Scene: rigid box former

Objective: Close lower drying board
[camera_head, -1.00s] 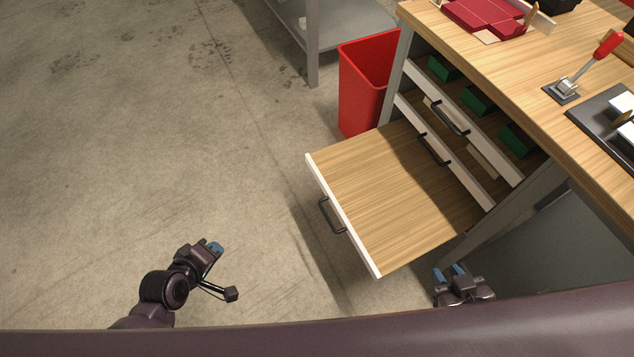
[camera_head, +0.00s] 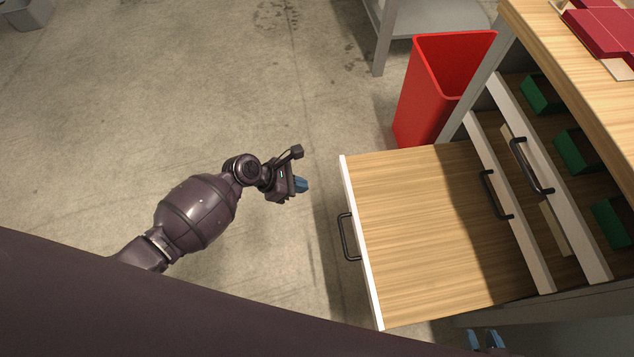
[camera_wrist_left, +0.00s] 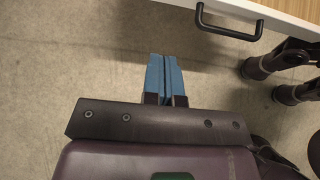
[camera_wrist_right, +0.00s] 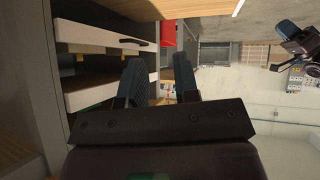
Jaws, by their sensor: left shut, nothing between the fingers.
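The lower drying board (camera_head: 425,225) is a wide wooden board with a white front edge and a black handle (camera_head: 347,237). It is pulled far out of the bench. Its handle also shows at the top of the left wrist view (camera_wrist_left: 230,28). My left gripper (camera_head: 301,185) is shut and empty, a short way left of the board's front edge, apart from the handle. Its blue fingers (camera_wrist_left: 164,78) are together in the left wrist view. My right gripper (camera_head: 487,340) is partly visible at the bottom edge, near the bench. Its fingers (camera_wrist_right: 158,80) stand apart with nothing seen between them.
Two upper boards with black handles (camera_head: 495,195) (camera_head: 531,166) sit further in, with green blocks (camera_head: 575,152) behind. A red bin (camera_head: 432,85) stands behind the pulled-out board. Red card pieces (camera_head: 600,35) lie on the bench top. The floor around my left arm is clear.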

